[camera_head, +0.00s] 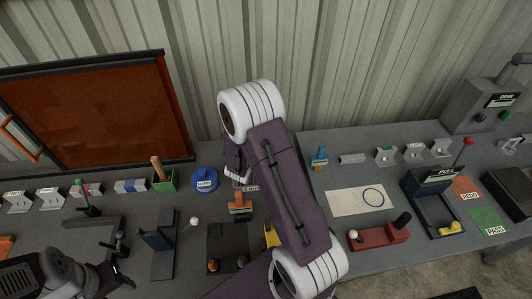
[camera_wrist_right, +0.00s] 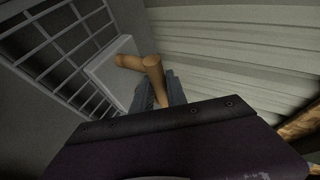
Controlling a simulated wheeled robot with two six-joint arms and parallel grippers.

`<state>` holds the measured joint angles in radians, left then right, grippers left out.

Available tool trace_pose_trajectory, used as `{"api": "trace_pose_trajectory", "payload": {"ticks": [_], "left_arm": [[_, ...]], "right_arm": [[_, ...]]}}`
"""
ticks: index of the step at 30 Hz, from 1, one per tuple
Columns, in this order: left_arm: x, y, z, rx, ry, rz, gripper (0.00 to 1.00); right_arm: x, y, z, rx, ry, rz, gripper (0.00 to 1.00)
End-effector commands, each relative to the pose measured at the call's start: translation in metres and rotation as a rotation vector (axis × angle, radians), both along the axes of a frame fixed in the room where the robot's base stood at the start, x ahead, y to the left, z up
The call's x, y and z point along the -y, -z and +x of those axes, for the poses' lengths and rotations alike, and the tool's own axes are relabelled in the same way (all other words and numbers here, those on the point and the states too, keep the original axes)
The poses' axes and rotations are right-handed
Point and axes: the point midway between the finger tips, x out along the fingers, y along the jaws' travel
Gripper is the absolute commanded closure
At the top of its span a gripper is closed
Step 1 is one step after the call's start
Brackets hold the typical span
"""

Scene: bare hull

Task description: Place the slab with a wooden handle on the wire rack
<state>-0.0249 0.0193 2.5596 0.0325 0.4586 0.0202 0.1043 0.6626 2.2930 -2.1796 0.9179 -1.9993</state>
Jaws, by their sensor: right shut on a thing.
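In the right wrist view, the wooden handle (camera_wrist_right: 153,72) lies between the fingers of my right gripper (camera_wrist_right: 158,95), which is shut on it. The pale grey slab (camera_wrist_right: 108,68) shows just beyond the handle, partly hidden by it. The wire rack (camera_wrist_right: 62,48) of dark-backed pale bars is at the left, close beside the slab. I cannot tell whether slab and rack touch. In the head view my right arm hides the slab, the rack and the right gripper.
The grey bench (camera_head: 330,218) carries many items. An orange-brown panel (camera_head: 95,105) stands at the back left. A green holder (camera_head: 166,182), a blue round item (camera_head: 204,180), a red block (camera_head: 378,237) and a dark blue stand (camera_head: 435,200) surround my arm. A corrugated wall closes the back.

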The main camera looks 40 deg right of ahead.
Motion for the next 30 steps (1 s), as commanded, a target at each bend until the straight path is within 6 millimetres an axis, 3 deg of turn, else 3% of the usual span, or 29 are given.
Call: {"api": "trace_pose_trajectory", "payload": {"ticks": [4,12,23,24,25,30], "left_arm": [[0.000,0.000,0.000,0.000,0.000,0.000,0.50],[0.000,-0.001,0.000,0.000,0.000,0.000,0.50],[0.000,0.004,0.000,0.000,0.000,0.000,0.50],[0.000,0.002,0.000,0.000,0.000,0.000,0.50],[0.000,0.002,0.000,0.000,0.000,0.000,0.50],[0.000,0.002,0.000,0.000,0.000,0.000,0.50]], "right_arm": [[-0.002,0.002,0.001,0.002,0.000,-0.003,1.00],[-0.002,0.040,0.000,0.001,0.000,-0.002,1.00],[-0.002,0.045,0.001,0.002,0.000,-0.001,1.00],[-0.002,0.045,0.000,0.001,0.001,0.000,0.71],[-0.002,0.044,0.000,0.001,0.001,0.000,0.63],[-0.002,0.044,0.000,0.000,0.000,0.000,0.60]]}}
